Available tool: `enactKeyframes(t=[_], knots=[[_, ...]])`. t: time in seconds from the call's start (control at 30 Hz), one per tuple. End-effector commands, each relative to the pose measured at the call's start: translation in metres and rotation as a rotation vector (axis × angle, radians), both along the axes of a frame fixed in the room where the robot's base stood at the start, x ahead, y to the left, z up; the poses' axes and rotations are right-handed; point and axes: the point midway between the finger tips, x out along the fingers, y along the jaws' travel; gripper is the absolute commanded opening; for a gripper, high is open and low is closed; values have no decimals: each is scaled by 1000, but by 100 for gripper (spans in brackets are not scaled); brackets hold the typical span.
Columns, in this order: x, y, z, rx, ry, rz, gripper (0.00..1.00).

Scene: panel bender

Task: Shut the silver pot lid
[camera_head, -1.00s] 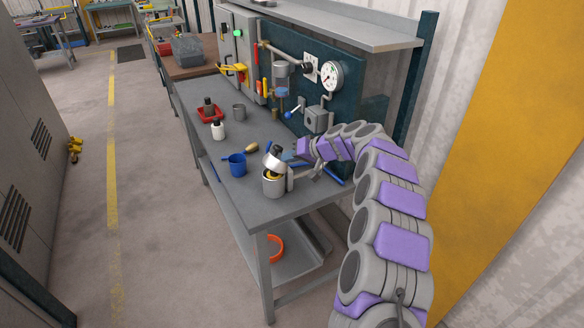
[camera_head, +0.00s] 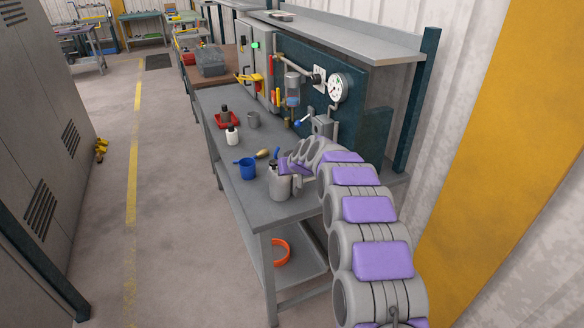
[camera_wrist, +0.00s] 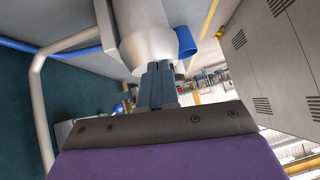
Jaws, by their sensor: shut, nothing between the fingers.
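The silver pot (camera_head: 280,188) stands upright near the front end of the grey workbench. Its lid (camera_head: 279,170) now sits down over the pot's mouth, with a dark knob at the top, and no yellow inside shows. My arm partly covers the lid, so I cannot tell if it is fully seated. In the wrist view, the pot's pale grey body (camera_wrist: 148,38) is just beyond my gripper (camera_wrist: 161,68). The fingers are together and empty, close to the pot; whether they touch it is unclear.
A blue mug (camera_head: 246,168) stands left of the pot, with a small brass-coloured item (camera_head: 262,154) behind it. A gauge panel (camera_head: 300,70) rises behind the bench.

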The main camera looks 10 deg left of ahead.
Motion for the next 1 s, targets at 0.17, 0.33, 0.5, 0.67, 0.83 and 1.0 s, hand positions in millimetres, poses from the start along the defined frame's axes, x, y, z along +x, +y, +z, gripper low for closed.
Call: enactKeyframes(t=[0.17,0.33,0.5,0.67,0.83,1.0], knots=[[-4,9,-5,-79,-51,2,0],[-6,12,-10,-122,-78,2,0],[-6,12,-13,-139,-91,0,0],[-6,11,-14,-142,-92,1,0],[-6,12,-14,-143,-92,0,0],[-6,12,-13,-143,-93,1,0]])
